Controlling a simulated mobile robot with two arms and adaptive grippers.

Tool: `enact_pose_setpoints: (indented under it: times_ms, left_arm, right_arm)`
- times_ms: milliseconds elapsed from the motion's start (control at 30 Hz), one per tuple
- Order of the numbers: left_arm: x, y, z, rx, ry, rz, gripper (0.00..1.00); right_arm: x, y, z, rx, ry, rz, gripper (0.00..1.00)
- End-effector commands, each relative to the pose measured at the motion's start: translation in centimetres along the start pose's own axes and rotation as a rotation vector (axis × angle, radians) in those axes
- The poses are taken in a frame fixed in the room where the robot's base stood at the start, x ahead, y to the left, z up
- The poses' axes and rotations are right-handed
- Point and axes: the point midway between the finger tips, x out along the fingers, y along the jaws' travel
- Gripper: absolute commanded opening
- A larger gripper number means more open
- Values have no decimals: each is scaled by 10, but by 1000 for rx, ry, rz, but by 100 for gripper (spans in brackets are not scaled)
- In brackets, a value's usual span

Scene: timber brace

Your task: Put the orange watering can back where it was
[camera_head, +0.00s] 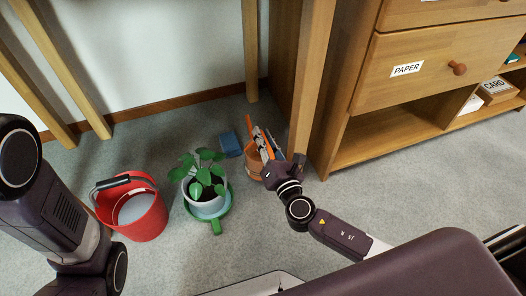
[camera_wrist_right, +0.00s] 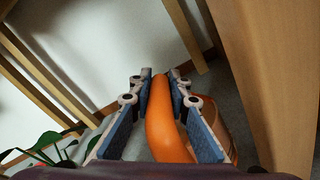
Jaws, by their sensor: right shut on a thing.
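The orange watering can (camera_head: 247,130) is at the foot of the wooden post, mostly behind my right gripper in the head view. My right gripper (camera_head: 266,146) is shut on a bright orange curved part of it. In the right wrist view this orange part (camera_wrist_right: 162,110) runs between the two finger pads of the right gripper (camera_wrist_right: 160,85). A rounded terracotta-coloured body (camera_head: 253,166) shows just below the fingers; I cannot tell whether it touches the floor. My left gripper is out of view.
A potted plant (camera_head: 206,183) in a green dish (camera_head: 216,224) stands left of the can, with a red bucket (camera_head: 145,217) further left. A blue block (camera_head: 230,144) lies behind. The wooden post (camera_head: 312,75) and drawer cabinet (camera_head: 420,70) bound the right side.

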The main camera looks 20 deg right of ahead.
Motion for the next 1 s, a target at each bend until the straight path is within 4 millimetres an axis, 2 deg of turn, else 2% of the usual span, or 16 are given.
enact_pose_setpoints:
  times_ms: [133,400,833,867,1000]
  left_arm:
    - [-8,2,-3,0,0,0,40]
    - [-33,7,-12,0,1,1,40]
    - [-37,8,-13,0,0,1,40]
    - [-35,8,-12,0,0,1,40]
    - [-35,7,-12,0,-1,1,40]
  right_arm:
    - [0,-6,-8,0,-1,0,0]
    - [1,-25,-35,-1,-3,0,0]
    - [1,-27,-39,-1,-2,0,0]
    - [1,-26,-38,-1,-1,0,20]
    - [0,-26,-38,-1,-1,-1,34]
